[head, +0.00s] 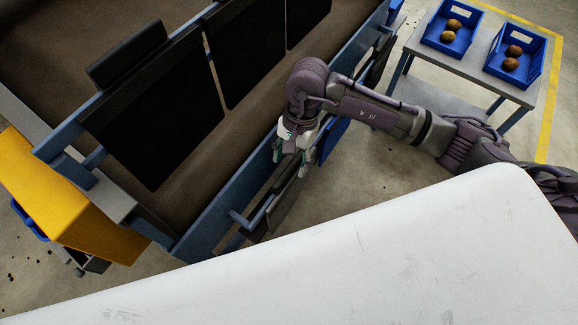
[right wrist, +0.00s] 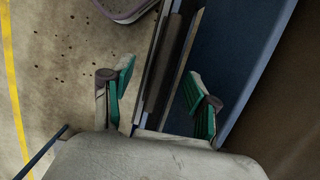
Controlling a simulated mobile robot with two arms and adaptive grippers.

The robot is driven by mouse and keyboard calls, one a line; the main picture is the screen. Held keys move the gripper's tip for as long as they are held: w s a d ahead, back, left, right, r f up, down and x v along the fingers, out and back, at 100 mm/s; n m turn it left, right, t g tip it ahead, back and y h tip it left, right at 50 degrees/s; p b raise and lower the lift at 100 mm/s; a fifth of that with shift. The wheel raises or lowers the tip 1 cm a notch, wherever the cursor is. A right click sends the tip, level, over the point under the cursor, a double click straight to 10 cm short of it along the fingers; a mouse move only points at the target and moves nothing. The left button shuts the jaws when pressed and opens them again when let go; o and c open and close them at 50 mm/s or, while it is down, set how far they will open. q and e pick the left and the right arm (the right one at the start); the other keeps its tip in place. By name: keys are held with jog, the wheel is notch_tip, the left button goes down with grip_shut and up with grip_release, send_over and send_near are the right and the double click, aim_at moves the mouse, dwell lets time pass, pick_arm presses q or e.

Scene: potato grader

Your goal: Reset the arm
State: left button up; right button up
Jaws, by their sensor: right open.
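My right arm (head: 385,115) reaches in from the right in the head view. Its gripper (head: 291,160) hangs over the near blue side rail of the grader (head: 215,215), fingers pointing down. In the right wrist view the two green-padded fingers of the right gripper (right wrist: 160,98) stand wide apart. A dark edge and the rail lie in line with the gap between them, and nothing is visibly held. Whether the fingers touch the rail cannot be told. My left gripper is not in the head view.
A grey table (head: 475,72) at the upper right carries two blue crates (head: 472,44) (head: 535,75) with potatoes in them. A yellow housing (head: 60,195) is at the left. Black panels (head: 155,110) hang over the grader's brown belt. Open floor (head: 375,170) lies between grader and table.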

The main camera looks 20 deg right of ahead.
jog(key=v, duration=0.8)
jog(key=shift+r, duration=0.2)
